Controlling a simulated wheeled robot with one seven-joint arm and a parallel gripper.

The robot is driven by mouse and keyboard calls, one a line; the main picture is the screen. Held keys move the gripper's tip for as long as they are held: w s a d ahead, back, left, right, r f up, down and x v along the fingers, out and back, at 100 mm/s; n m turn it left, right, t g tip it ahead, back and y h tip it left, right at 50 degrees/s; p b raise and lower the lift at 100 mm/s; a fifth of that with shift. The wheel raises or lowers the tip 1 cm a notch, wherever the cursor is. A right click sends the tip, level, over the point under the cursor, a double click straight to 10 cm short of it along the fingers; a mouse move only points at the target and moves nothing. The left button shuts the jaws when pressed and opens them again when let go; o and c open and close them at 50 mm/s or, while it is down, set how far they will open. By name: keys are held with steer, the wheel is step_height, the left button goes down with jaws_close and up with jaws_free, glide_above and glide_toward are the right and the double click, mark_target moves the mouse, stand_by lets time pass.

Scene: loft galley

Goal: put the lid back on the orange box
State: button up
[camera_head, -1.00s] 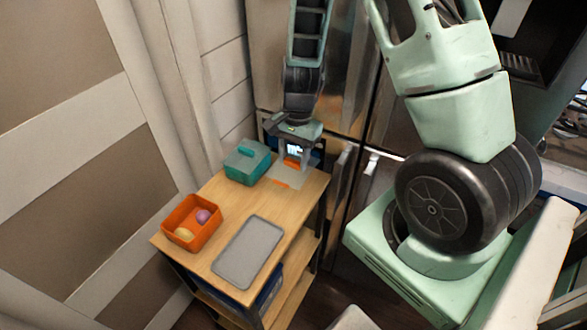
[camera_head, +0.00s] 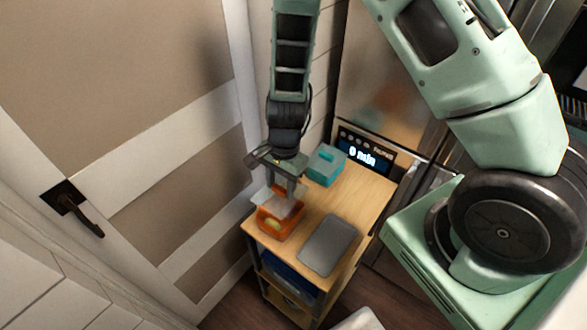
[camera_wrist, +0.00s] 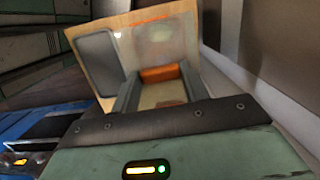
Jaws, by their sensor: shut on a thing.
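The orange box (camera_head: 273,229) stands at the left end of the wooden table, with something yellow inside. My gripper (camera_head: 284,194) points down over it and is shut on the lid (camera_head: 291,210), a clear, pale sheet. The lid is over the box and hides part of its opening. I cannot tell whether it touches the rim or hangs just above it. In the wrist view, an orange part (camera_wrist: 160,73) shows between the fingers, and the view is blurred.
A grey tray (camera_head: 328,245) lies to the right of the box. A teal box (camera_head: 325,167) stands farther back, in front of a panel with a lit display (camera_head: 362,155). The wooden tabletop (camera_head: 350,200) is bare between them. A wall stands close to the left.

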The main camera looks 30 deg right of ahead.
mark_target(281, 200)
steer(key=shift+a+f+b, duration=0.2)
steer(key=shift+f+b, duration=0.05)
steer(key=shift+b, duration=0.05)
steer(key=shift+f+b, duration=2.6)
steer(key=shift+f, duration=0.35)
steer(key=shift+f, duration=0.15)
stand_by(0.4)
steer(key=o, duration=1.5)
steer(key=shift+r+p, duration=3.4)
steer(key=shift+r, duration=0.15)
